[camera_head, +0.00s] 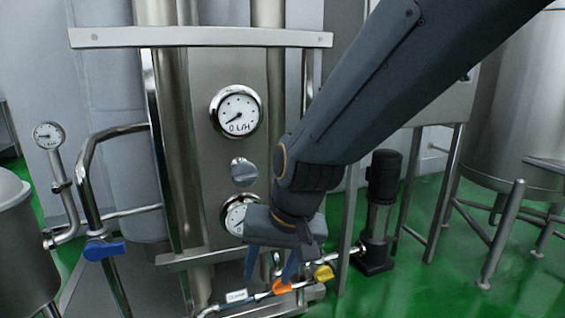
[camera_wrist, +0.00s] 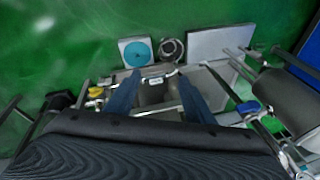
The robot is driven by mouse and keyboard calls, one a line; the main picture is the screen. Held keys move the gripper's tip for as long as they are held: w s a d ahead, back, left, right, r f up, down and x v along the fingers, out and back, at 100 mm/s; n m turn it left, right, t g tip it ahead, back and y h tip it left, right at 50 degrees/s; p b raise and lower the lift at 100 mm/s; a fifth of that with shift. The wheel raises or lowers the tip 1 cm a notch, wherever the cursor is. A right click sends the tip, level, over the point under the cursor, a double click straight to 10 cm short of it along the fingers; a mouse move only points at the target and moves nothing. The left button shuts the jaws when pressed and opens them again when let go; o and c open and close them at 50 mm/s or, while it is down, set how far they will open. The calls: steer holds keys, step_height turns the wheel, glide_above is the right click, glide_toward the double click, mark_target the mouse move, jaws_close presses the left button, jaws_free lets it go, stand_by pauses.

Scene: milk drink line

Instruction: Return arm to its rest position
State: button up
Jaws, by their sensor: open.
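My arm reaches in from the upper right of the head view and hangs in front of a steel panel (camera_head: 200,100). My gripper (camera_head: 269,272) points down, with its two blue fingers apart and nothing seen between them. In the wrist view, my gripper (camera_wrist: 160,85) also shows its fingers spread. In the head view, the fingers overlap a low pipe with an orange handle (camera_head: 282,287) and a yellow handle (camera_head: 324,273). I cannot tell whether they touch it. My gripper partly hides the lower gauge (camera_head: 236,214).
An upper dial (camera_head: 236,111) and a round knob (camera_head: 244,172) are on the panel. A blue valve handle (camera_head: 103,250) and a small gauge (camera_head: 48,135) are at left. A black pump (camera_head: 381,205) and a large tank (camera_head: 520,100) stand at right. Open green floor (camera_head: 410,285) shows at lower right.

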steer(key=s+d+r+n+g+h+p, duration=0.1)
steer(key=s+d+r+n+g+h, duration=0.15)
steer(key=s+d, duration=0.9)
steer(key=w+d+r+m+p, duration=0.1)
steer(key=d+r+m+p, duration=0.2)
steer(key=d+r+p, duration=0.5)
steer(key=d+p, duration=0.2)
steer(key=p, duration=0.7)
steer(key=shift+d+r, duration=0.15)
steer(key=shift+r, duration=0.1)
